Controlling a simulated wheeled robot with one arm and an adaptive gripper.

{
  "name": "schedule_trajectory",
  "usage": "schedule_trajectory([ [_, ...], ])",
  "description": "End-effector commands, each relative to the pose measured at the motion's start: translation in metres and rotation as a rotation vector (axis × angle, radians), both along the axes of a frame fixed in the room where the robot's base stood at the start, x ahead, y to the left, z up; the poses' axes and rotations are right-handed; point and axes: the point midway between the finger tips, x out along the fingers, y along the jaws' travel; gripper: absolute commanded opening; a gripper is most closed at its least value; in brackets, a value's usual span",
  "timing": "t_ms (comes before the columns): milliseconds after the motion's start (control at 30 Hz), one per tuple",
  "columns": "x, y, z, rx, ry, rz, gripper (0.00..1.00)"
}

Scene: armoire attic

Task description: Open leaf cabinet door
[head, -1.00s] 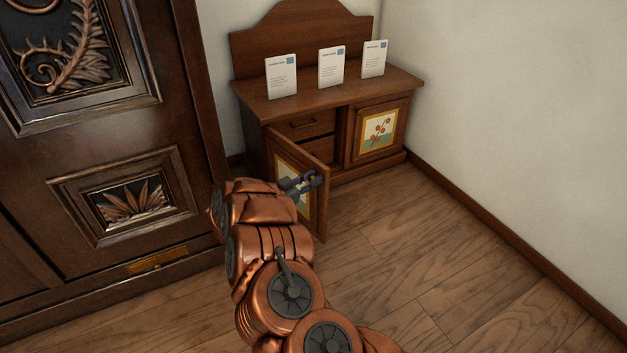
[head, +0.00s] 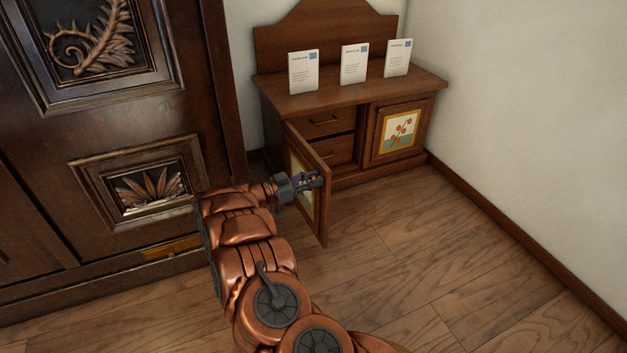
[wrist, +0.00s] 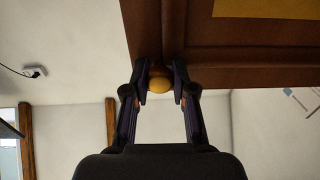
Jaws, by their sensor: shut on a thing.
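The small cabinet's left door (head: 318,200) stands swung well open toward me, with a picture panel on its front that my arm partly hides. My gripper (head: 314,180) is at the door's front face near its free edge. In the wrist view my gripper (wrist: 160,82) is shut on a round yellowish knob (wrist: 159,85) at the edge of the brown door (wrist: 240,63). The right door (head: 400,133), with a red-flower picture, is closed. Which door is the leaf one I cannot tell, since the left picture is mostly hidden.
Two drawers (head: 323,122) show inside the open left compartment. Three white cards (head: 354,65) stand on the cabinet top (head: 370,90). A large dark carved armoire (head: 100,130) stands close on the left. The wooden floor (head: 440,240) at the right is clear.

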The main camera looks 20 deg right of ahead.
Motion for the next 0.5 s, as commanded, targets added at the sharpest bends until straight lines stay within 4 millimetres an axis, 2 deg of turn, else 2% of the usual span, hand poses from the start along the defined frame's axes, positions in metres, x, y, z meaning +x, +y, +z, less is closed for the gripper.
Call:
schedule_trajectory([
  [167,0.0039,0.0022,0.0039,-0.004,-0.007,0.012,0.0],
  [200,0.0039,0.0022,0.004,-0.004,-0.007,0.012,0.28],
  [400,0.0026,0.001,0.0028,-0.003,-0.005,0.007,0.49],
  [500,0.002,0.0008,0.0022,-0.003,-0.004,0.006,0.5],
])
